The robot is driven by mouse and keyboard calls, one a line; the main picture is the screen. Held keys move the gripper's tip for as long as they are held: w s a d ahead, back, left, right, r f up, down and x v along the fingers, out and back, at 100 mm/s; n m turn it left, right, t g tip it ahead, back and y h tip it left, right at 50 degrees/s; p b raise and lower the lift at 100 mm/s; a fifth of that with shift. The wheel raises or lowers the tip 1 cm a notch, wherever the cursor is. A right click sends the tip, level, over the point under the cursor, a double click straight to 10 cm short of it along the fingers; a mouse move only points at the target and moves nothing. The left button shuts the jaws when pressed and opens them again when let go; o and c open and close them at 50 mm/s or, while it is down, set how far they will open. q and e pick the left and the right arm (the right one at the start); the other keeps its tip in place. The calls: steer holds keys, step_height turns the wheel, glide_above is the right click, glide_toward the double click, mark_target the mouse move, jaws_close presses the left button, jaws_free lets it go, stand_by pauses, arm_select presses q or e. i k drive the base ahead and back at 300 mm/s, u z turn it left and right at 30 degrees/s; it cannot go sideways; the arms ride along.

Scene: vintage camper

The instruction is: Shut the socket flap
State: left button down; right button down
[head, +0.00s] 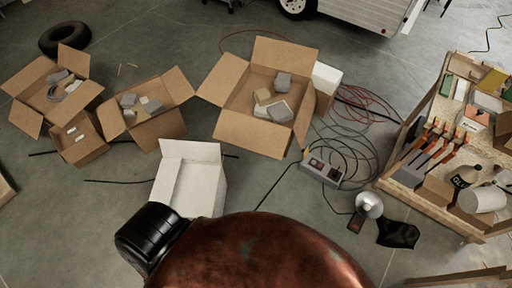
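A grey socket box (322,170) lies on the concrete floor, right of centre in the head view, among coiled dark cables. Its top has dark patches and a small reddish spot. It is too small to tell which part is the flap or whether it is open. Neither of my grippers is in view, so I cannot see whether they are open or shut.
Large rounded copper-coloured shape, unidentified, blocks the bottom middle. An open white box (190,178) and open cardboard boxes (262,92) stand left of the socket box. A lamp (369,205) lies to its right, near a wooden workbench (408,177) with tools. Cables (350,150) cover nearby floor.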

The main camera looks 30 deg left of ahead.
mark_target(306, 153)
steer(key=u, duration=0.5)
steer(key=i, duration=1.3)
steer(key=z, duration=1.05)
